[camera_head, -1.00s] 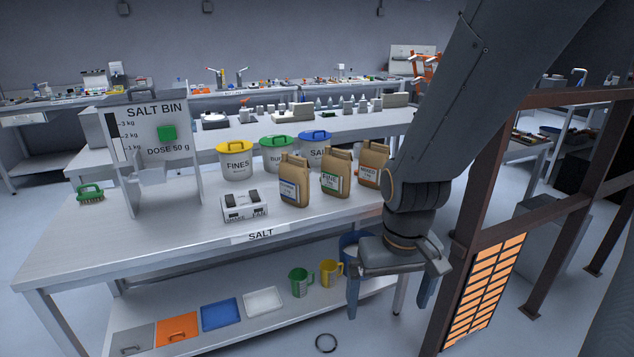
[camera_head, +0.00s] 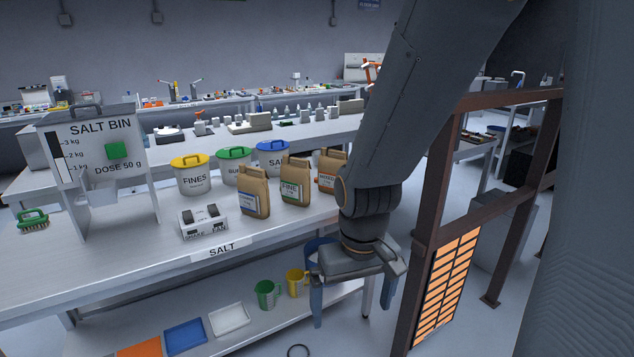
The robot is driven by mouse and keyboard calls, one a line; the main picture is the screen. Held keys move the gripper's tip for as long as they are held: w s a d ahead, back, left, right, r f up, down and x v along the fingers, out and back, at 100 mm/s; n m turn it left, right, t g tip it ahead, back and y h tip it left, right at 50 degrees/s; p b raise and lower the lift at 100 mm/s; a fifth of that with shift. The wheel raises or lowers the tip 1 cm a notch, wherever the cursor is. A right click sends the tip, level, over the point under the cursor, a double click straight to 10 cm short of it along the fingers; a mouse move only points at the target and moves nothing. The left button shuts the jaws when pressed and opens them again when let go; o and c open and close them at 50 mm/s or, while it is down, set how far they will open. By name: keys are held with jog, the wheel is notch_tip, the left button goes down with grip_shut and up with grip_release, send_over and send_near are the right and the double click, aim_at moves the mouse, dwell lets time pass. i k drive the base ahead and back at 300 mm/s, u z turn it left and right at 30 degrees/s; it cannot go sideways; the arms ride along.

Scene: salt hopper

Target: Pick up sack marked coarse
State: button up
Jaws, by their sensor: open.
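Three brown paper sacks stand upright in a row on the salt bench. The left sack has a blue label (camera_head: 254,190) whose word is too small to read surely. The middle sack has a green label reading FINE (camera_head: 292,180). The right sack has a red label that seems to read MIXED (camera_head: 330,170), and my arm partly covers its right side. No label clearly reads coarse. My gripper (camera_head: 352,308) points down with its fingers apart and empty. It appears in front of the bench's right end, lower in the picture than the sacks and touching none.
A salt bin (camera_head: 112,128), a scale-like box (camera_head: 203,221) and lidded tubs, one marked FINES (camera_head: 192,178), share the bench (camera_head: 110,275). Green (camera_head: 267,294) and yellow (camera_head: 296,283) jugs stand on the shelf below. A brown frame (camera_head: 430,220) stands close right of my arm.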

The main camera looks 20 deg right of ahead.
aim_at(252, 188)
jog(key=u, duration=0.05)
jog(key=k, duration=0.45)
jog(key=z, duration=0.3)
jog(key=i, duration=1.35)
jog(key=u, duration=0.75)
